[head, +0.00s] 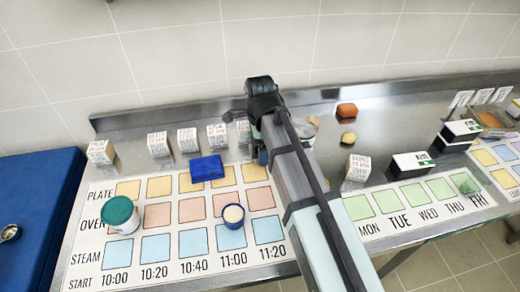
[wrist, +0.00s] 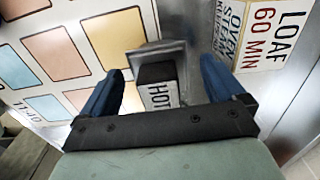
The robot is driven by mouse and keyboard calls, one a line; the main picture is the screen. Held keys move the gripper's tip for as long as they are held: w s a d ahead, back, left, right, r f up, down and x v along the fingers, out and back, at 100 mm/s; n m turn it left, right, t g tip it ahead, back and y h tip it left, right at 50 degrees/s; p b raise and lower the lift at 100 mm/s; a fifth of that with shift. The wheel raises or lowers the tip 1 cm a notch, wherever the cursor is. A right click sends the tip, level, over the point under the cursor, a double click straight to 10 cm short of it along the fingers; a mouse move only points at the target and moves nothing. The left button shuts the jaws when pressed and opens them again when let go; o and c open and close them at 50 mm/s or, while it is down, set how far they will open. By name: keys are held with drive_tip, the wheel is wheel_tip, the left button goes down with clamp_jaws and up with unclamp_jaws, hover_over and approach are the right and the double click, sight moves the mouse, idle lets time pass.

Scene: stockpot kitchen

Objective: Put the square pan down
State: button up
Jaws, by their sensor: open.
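My gripper (wrist: 162,67) is open in the wrist view, with one blue finger on each side of a dark block with a pale label reading HOT (wrist: 158,95). A grey metal piece (wrist: 160,52) adjoins the block; it may be part of the square pan, but too little shows to be sure.
A LOAF card (wrist: 262,35) is right of my gripper. A brown-filled tray (head: 492,120) is far right.

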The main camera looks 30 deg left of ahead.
wheel_tip(320, 180, up, 10)
drive_tip(key=shift+r, duration=0.15)
idle(0.3)
